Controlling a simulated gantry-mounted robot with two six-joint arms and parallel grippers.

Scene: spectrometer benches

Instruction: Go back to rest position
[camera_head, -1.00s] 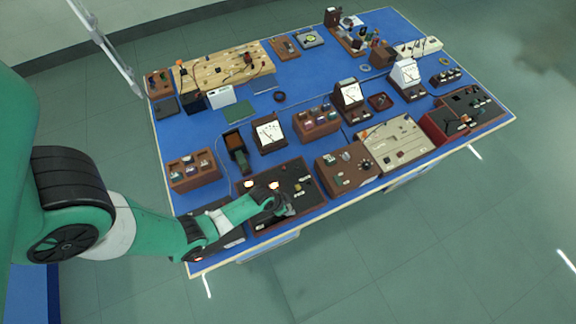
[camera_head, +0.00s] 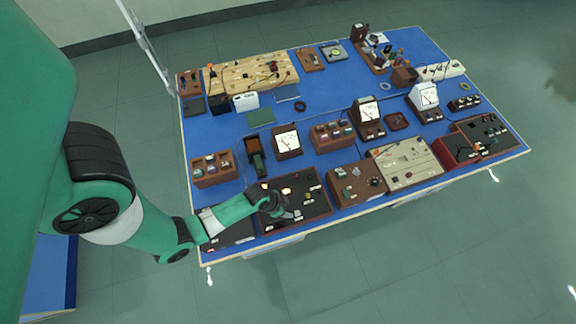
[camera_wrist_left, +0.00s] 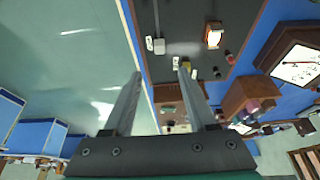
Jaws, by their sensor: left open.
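My left gripper (camera_head: 285,208) is over the dark panel box (camera_head: 318,205) near the front edge of the blue table. In the left wrist view my left gripper (camera_wrist_left: 160,85) shows two grey fingers spread apart, with nothing between them. The dark panel (camera_wrist_left: 185,15) lies beyond the fingertips, with a lit lamp (camera_wrist_left: 213,35) and small terminals on it. I cannot tell the exact gap between the fingertips and the panel. My right gripper is not in view.
The blue table (camera_head: 310,95) holds many instruments. A brown box (camera_head: 355,184) and a beige panel (camera_head: 408,162) stand right of the dark panel. White-faced meters (camera_head: 287,141) stand behind. The floor (camera_head: 400,270) in front of the table is clear.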

